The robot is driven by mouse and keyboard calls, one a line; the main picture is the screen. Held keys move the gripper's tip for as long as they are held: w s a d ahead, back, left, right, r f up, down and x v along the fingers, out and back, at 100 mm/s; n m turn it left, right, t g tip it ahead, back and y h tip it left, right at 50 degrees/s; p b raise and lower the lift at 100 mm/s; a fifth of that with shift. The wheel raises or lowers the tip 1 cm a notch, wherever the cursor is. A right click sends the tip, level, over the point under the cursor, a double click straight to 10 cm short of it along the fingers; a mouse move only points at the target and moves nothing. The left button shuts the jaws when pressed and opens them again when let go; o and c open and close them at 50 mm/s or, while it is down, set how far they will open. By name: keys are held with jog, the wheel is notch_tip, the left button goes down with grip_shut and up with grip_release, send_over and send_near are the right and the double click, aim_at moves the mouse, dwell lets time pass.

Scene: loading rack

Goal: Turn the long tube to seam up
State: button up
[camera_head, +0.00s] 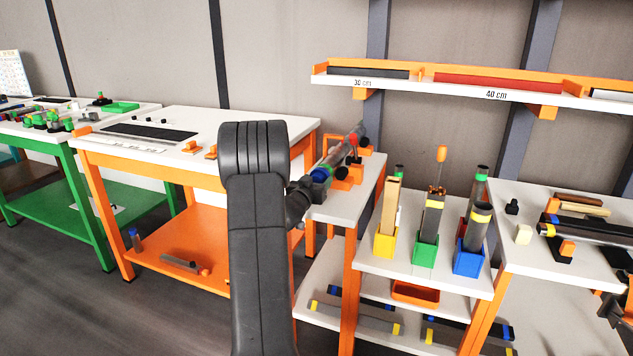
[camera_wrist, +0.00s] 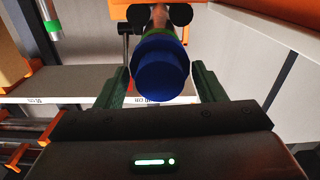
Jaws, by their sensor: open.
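The long tube (camera_head: 337,158) lies on orange supports (camera_head: 347,180) on the white bench behind my arm, its blue end towards me. In the wrist view the blue end cap (camera_wrist: 160,72) faces the camera, with a green band and a brownish tube body behind it. My gripper (camera_wrist: 160,82) is open, with one dark green finger on each side of the blue cap. I cannot tell whether the fingers touch it. In the head view my gripper (camera_head: 303,192) is at the blue end, partly hidden by my arm. No seam can be made out.
To the right stand yellow (camera_head: 385,243), green (camera_head: 425,250) and blue (camera_head: 468,257) holders with upright pieces. A wall shelf (camera_head: 450,90) marked 30 cm and 40 cm hangs above. An orange-framed table (camera_head: 180,125) stands left. More tubes lie on the lower shelf and right table.

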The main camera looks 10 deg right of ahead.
jog(key=shift+w+d, duration=0.15)
jog(key=shift+w, duration=0.1)
jog(key=c, duration=1)
jog(key=shift+o, duration=0.2)
